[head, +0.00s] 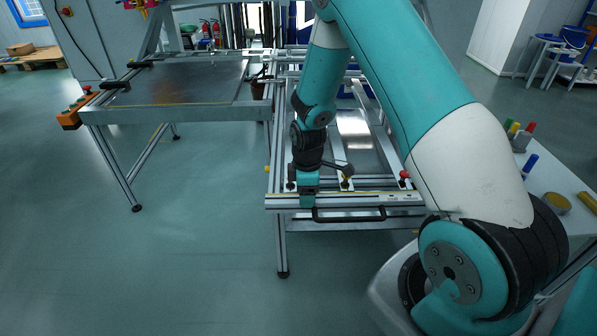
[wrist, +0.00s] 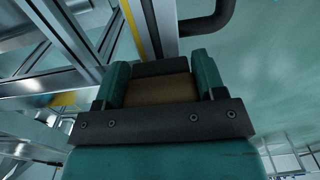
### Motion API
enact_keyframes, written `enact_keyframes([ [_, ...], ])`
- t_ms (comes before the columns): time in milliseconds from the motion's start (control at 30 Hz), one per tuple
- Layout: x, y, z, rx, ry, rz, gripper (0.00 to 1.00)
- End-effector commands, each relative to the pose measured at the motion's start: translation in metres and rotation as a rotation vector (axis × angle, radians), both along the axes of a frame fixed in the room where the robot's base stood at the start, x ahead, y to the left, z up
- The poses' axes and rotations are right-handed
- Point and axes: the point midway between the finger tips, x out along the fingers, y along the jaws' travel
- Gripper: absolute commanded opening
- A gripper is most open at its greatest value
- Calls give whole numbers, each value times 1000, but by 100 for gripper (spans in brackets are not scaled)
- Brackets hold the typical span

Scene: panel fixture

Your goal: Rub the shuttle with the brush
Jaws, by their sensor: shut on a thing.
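My gripper (head: 307,197) points down at the front rail of the right-hand metal frame in the head view. In the wrist view its two teal fingers (wrist: 160,72) are shut on a brown block with a dark far edge, which seems to be the brush (wrist: 160,90). Its bristles are hidden. The likely shuttle is the aluminium frame (head: 405,198) with a black handle (head: 348,218) along its front. The gripper is at the left end of that handle. I cannot tell whether the brush touches the rail.
A table with a dark plate (head: 180,82) stands at the left, with an orange control box (head: 72,118) on its corner. Small knobs (head: 404,176) stand on the frame. A white side table (head: 552,190) at the right holds markers and tape. The floor in front is clear.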

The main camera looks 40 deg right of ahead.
Motion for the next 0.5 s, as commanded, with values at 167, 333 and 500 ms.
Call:
enact_keyframes([
  [167,-2,-10,-2,0,0,5,41],
  [333,-1,-2,-1,1,2,7,41],
  [500,3,15,-1,1,1,13,37],
])
